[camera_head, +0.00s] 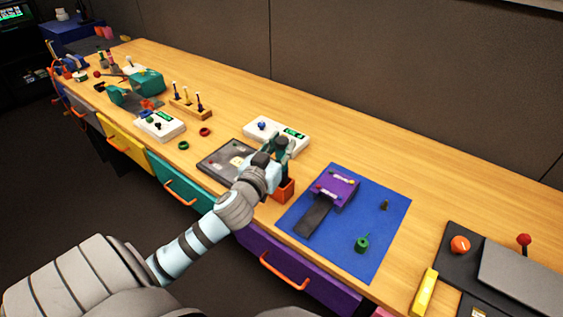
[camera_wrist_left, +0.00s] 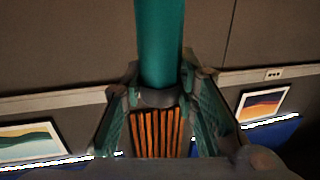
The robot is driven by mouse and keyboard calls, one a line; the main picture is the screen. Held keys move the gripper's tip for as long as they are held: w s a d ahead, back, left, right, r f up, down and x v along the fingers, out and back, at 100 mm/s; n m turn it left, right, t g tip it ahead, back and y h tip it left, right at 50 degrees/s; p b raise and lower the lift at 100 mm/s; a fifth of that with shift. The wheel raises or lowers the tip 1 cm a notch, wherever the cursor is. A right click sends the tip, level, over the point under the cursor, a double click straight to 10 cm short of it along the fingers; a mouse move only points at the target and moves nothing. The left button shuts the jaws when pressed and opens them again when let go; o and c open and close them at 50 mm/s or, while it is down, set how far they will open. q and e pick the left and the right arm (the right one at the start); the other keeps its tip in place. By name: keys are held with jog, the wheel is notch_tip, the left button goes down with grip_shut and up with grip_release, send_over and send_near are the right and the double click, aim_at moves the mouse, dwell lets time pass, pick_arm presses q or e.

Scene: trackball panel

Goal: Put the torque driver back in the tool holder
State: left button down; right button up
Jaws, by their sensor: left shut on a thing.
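My left gripper (camera_head: 281,146) is shut on the torque driver, above the bench near its front edge. In the left wrist view the driver (camera_wrist_left: 160,45) shows as a teal cylinder with a dark collar and an orange ribbed part between the fingers (camera_wrist_left: 160,108). In the head view the gripper largely hides it. An orange block (camera_head: 284,191), which looks like the tool holder, stands on the bench just below the gripper. I cannot tell whether the driver touches it or is inside it. My right gripper is not in view.
A dark panel (camera_head: 215,163) lies left of the orange block, and a white box (camera_head: 293,137) stands behind. A blue mat (camera_head: 390,222) with a purple device (camera_head: 335,191) lies to the right. The bench behind the mat is clear.

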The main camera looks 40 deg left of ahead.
aim_at(279, 159)
pick_arm(q)
notch_tip(279, 159, down, 4)
jog(key=shift+r+b, duration=0.25)
jog(key=shift+b, duration=0.3)
jog(key=shift+s+r, duration=0.1)
jog(key=c, duration=1.3)
grip_release()
jog(key=v, duration=1.2)
jog(key=shift+b, duration=0.3)
